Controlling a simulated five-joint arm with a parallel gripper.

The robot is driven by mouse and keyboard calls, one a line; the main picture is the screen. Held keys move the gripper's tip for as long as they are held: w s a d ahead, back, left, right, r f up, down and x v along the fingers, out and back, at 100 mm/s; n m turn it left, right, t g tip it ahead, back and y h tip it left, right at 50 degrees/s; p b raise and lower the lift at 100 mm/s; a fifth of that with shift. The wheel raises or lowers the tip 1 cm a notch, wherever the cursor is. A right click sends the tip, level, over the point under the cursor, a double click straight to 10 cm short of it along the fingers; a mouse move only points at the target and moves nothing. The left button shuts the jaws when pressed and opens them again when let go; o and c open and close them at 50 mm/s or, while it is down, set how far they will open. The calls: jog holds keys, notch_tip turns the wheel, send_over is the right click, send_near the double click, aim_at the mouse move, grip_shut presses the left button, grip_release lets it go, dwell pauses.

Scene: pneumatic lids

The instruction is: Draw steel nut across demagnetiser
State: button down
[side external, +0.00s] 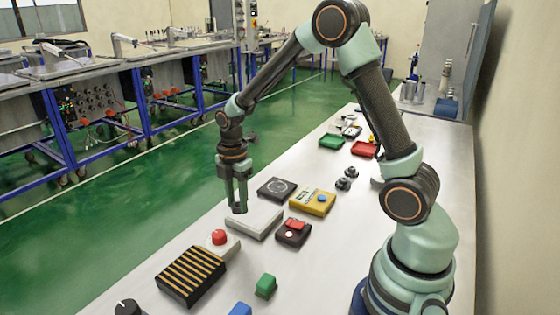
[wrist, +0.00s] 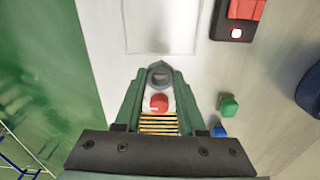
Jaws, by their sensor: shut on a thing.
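My gripper (side external: 239,209) points down, its fingertips over the left end of a flat white block (side external: 256,222). In the wrist view my gripper (wrist: 160,78) is shut on a dark grey ring-shaped piece, the steel nut (wrist: 159,71), held between the fingertips. The nut is too small to make out in the side view. I cannot tell whether the nut touches the white block.
A red button (side external: 219,237) on a pale base and a black block with yellow stripes (side external: 191,275) stand in front. A dark box with a red switch (side external: 293,232) is close on the right. Green (side external: 265,286) and blue (side external: 240,309) blocks lie nearer.

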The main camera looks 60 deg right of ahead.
jog(key=shift+d+f, duration=0.1)
jog(key=shift+f, duration=2)
jog(key=shift+d+r, duration=0.1)
jog(key=shift+d, duration=7.05)
jog(key=shift+d+r, duration=0.65)
jog(key=shift+r, duration=2.2)
jog(key=shift+r, duration=0.15)
